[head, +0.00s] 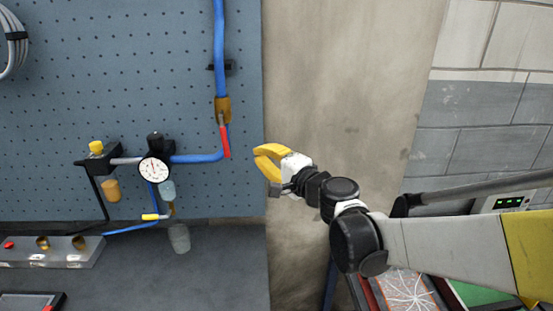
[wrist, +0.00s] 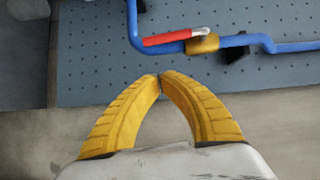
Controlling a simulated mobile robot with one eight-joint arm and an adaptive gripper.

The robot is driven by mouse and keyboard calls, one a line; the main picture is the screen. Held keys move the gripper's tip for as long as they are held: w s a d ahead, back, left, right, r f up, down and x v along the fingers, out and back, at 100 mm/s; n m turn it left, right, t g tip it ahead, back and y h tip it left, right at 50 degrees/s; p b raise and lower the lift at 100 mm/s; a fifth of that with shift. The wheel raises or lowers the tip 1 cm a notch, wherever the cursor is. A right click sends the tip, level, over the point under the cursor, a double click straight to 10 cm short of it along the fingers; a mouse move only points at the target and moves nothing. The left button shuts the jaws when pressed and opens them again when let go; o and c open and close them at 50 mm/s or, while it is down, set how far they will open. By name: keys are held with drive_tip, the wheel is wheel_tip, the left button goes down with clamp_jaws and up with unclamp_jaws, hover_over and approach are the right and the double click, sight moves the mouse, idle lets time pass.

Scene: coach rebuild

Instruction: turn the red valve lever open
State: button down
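The red valve lever (head: 225,141) hangs down from the brass valve (head: 222,108) on a blue pipe at the board's right edge. In the wrist view, the red lever (wrist: 167,39) runs roughly along the pipe, left of the brass valve (wrist: 203,44). My gripper (head: 259,157) is right of the lever's lower end in the head view, with a visible gap in the picture. In the wrist view its yellow fingertips (wrist: 160,77) meet, with nothing between them. The lever is beyond the tips there, apart from them in the picture.
The blue pipe (head: 194,158) bends left to a round gauge (head: 154,169) and a black fitting with a yellow knob (head: 96,147). The pegboard (head: 110,60) is behind. A grey bench (head: 215,265) lies below. Bare wall (head: 340,75) is behind my gripper.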

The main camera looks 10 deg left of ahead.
sight(225, 135)
drive_tip(key=w+a+b, duration=0.1)
drive_tip(key=w+a, duration=0.1)
drive_tip(key=a, duration=0.4)
drive_tip(key=shift+w+a+f, duration=0.2)
drive_tip(key=shift+w+a, duration=0.15)
drive_tip(key=shift+s+a+f, duration=0.15)
drive_tip(key=shift+s+a, duration=0.05)
drive_tip(key=shift+a, duration=0.6)
